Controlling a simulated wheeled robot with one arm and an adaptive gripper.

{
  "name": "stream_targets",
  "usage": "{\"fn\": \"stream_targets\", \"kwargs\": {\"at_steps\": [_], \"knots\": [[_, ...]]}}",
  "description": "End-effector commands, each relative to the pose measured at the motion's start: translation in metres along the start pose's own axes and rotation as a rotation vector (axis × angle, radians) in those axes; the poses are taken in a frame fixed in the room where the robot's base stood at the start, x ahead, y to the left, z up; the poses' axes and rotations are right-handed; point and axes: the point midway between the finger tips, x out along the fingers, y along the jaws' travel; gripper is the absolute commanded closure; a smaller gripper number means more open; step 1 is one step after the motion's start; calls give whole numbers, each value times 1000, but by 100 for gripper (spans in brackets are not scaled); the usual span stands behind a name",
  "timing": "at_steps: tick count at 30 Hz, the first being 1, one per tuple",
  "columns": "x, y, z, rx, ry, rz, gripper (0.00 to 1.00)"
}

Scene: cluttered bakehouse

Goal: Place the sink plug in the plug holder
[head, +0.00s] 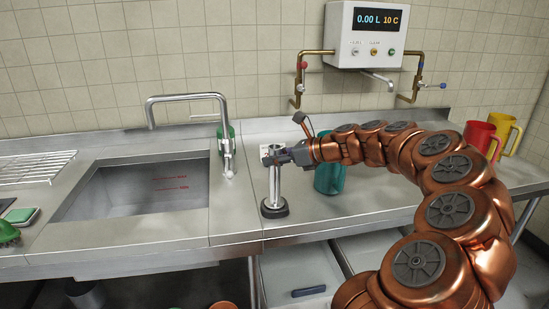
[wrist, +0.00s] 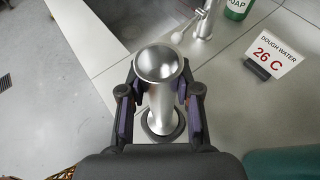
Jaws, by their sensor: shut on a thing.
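The sink plug (head: 274,187) is a tall, shiny metal cylinder, upright near the counter's front edge, right of the sink.
The sink (head: 135,189) and its tap (head: 187,97) are to the left. Behind are a green soap bottle (wrist: 237,9) and a dough-water sign (wrist: 272,53). A teal jug (head: 327,179) stands close beneath my arm. Red (head: 480,137) and yellow (head: 503,128) jugs are at right.

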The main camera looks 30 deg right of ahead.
Motion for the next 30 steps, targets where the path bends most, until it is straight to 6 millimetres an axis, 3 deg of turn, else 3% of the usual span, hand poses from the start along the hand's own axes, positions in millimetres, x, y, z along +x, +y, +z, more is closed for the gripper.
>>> {"fn": "stream_targets", "kwargs": {"at_steps": [3,4,10,21,26,30], "knots": [[1,0,-2,1,-1,0,100],[1,0,-2,0,0,-1,65],[1,0,-2,0,0,0,44],[0,0,1,-1,0,0,43],[-17,-1,0,-1,-1,-5,43],[-43,-1,-1,-1,0,-4,43]]}}
